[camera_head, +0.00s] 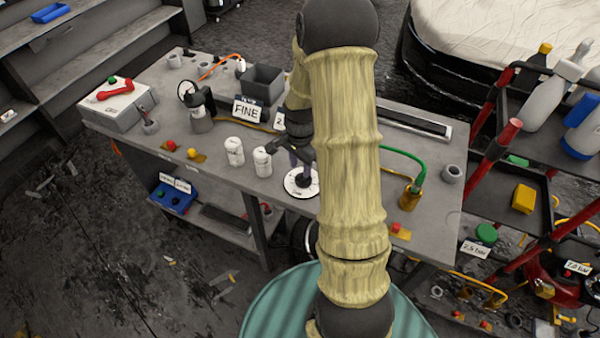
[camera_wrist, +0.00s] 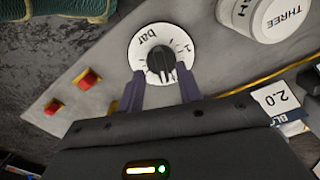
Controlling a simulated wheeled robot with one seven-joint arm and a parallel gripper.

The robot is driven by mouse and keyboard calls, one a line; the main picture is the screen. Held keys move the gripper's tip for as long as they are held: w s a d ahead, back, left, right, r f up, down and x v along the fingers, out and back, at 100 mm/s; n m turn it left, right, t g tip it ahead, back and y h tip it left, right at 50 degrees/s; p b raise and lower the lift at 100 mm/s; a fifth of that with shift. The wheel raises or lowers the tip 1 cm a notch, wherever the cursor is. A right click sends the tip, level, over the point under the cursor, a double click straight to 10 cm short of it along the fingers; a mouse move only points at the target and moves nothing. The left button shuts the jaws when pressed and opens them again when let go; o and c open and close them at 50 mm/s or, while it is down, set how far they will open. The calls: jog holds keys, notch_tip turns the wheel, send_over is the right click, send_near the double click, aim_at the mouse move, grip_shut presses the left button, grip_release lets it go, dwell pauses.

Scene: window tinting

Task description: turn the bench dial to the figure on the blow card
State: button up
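The bench dial is a white round plate (camera_head: 296,189) with a black knob (camera_wrist: 161,62). Its face shows "bar" and scale marks in the wrist view, where the knob's pointer end faces the gripper side; the exact reading is too small to tell. The blow card (camera_wrist: 278,99) reads "2.0" above a blue strip with partly visible letters. In the head view the card (camera_head: 279,122) is mostly hidden behind my arm. My gripper (camera_wrist: 161,74) has its two purple fingers apart, reaching over the dial plate on either side of the knob; contact is not clear.
Two white jars (camera_head: 234,150) (camera_head: 262,162) stand left of the dial; one labelled "THREE" (camera_wrist: 282,16) is close to it in the wrist view. Red buttons (camera_wrist: 88,79) (camera_wrist: 53,106) sit on the other side.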

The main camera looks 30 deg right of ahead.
aim_at(300, 176)
jog(key=shift+f, duration=2.25)
jog(key=shift+c, duration=0.2)
grip_shut()
